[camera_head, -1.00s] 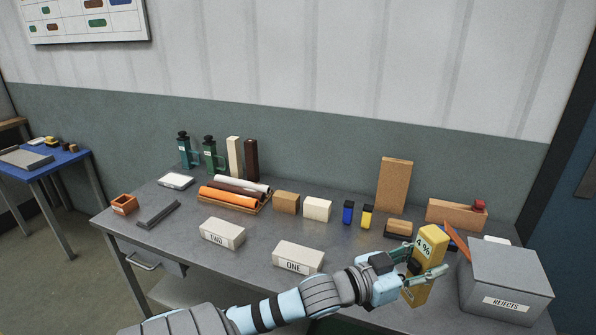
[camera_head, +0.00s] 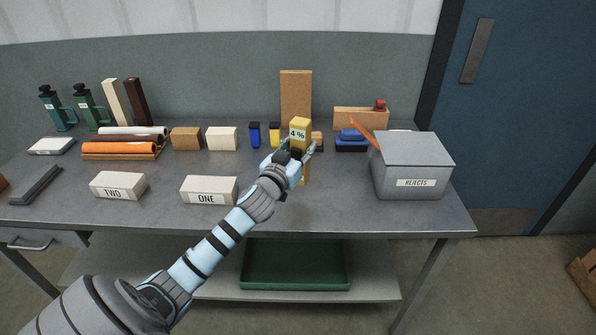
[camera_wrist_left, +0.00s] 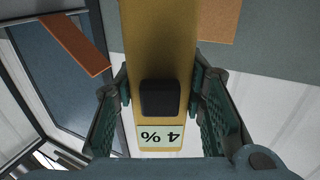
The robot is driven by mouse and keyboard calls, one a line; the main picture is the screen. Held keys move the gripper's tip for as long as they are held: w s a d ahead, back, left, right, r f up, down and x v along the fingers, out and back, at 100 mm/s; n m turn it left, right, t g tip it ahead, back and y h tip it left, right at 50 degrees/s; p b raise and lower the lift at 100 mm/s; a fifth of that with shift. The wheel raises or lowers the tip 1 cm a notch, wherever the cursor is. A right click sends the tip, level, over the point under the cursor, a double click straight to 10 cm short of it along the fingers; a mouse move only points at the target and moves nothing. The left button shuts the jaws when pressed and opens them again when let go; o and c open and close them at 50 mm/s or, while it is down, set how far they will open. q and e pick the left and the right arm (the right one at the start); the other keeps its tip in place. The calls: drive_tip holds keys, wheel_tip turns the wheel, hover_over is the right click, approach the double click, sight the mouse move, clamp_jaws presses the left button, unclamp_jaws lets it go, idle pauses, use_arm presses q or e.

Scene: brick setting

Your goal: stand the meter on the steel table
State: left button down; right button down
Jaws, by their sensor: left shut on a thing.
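The meter (camera_head: 300,128) is a tall yellow block with a label reading "4 %" near its top. My left gripper (camera_head: 298,158) is shut on it, with the fingers on either side of its body. In the left wrist view the meter (camera_wrist_left: 158,60) runs between both fingers, its black knob and label facing the camera. It looks upright in the head view. The steel table (camera_head: 270,218) is grey and lies under and behind it. I cannot tell whether the meter's base touches the tabletop. My right gripper is not in view.
A grey REJECTS box (camera_head: 415,165) stands right of the meter, with an orange strip (camera_head: 362,129) leaning beside it. White blocks ONE (camera_head: 209,190) and TWO (camera_head: 118,186) sit at left front. A cork-coloured board (camera_head: 296,95) stands behind. Bare tabletop lies between ONE and REJECTS.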

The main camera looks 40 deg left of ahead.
use_arm(q)
wheel_tip(320, 180, down, 6)
drive_tip(key=shift+d+r+b, duration=0.1)
drive_tip(key=shift+b, duration=1)
drive_tip(key=c, duration=1)
unclamp_jaws()
drive_tip(key=shift+c, duration=0.2)
drive_tip(key=shift+r, duration=0.15)
drive_tip(key=shift+s, duration=0.3)
drive_tip(key=v, duration=1.1)
drive_tip(key=shift+s, duration=0.2)
